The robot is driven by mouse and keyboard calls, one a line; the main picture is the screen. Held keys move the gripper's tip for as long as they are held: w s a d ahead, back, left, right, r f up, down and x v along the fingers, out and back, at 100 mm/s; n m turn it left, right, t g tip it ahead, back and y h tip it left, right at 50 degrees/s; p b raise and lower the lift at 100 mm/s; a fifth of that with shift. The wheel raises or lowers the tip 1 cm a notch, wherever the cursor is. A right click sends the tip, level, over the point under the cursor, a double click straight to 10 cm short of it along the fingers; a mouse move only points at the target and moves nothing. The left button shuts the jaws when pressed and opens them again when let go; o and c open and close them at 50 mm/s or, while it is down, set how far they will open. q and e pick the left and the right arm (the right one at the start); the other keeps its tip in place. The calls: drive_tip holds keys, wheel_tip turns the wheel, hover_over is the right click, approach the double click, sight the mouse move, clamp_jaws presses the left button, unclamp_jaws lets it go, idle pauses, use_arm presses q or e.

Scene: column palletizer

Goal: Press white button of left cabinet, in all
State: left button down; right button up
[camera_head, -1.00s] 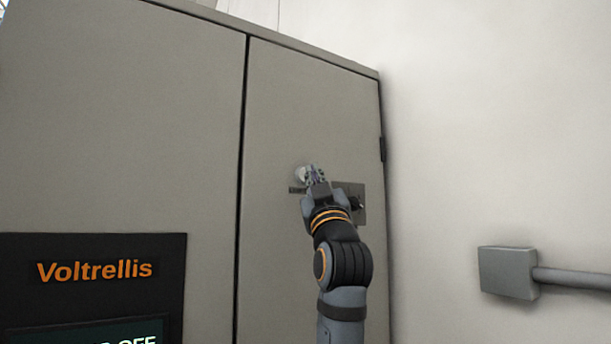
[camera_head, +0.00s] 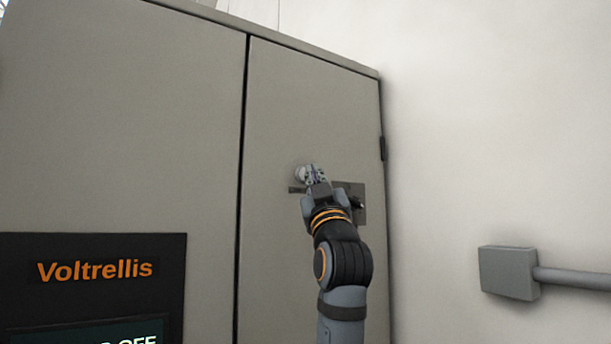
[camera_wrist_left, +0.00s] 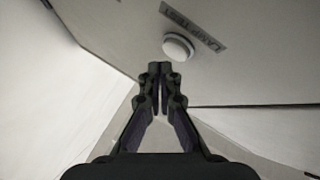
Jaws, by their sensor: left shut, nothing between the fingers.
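The white button (camera_wrist_left: 178,47) is a round cap on the grey cabinet (camera_head: 300,110), under a label reading "LAMP TEST" in the left wrist view. In the head view the white button (camera_head: 300,174) shows just left of my left gripper's tip. My left gripper (camera_head: 313,172) is shut and empty, its fingertips at the button. In the left wrist view the shut fingertips (camera_wrist_left: 160,68) are close below the button; I cannot tell whether they touch it. My right gripper is not in view.
A dark panel (camera_head: 100,300) marked "Voltrellis" is on the left door. A grey box with a conduit (camera_head: 508,272) is on the white wall at right.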

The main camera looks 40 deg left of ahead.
use_arm(q)
drive_tip(key=shift+a, duration=0.1)
idle(0.3)
drive_tip(key=shift+w+a, duration=0.15)
drive_tip(key=shift+a, duration=0.2)
drive_tip(key=shift+w+a, duration=0.15)
drive_tip(key=shift+a, duration=0.15)
idle(0.8)
drive_tip(key=shift+d, duration=0.1)
drive_tip(key=shift+s+d+b, duration=0.25)
drive_tip(key=shift+d+b, duration=0.25)
drive_tip(key=shift+d, duration=0.1)
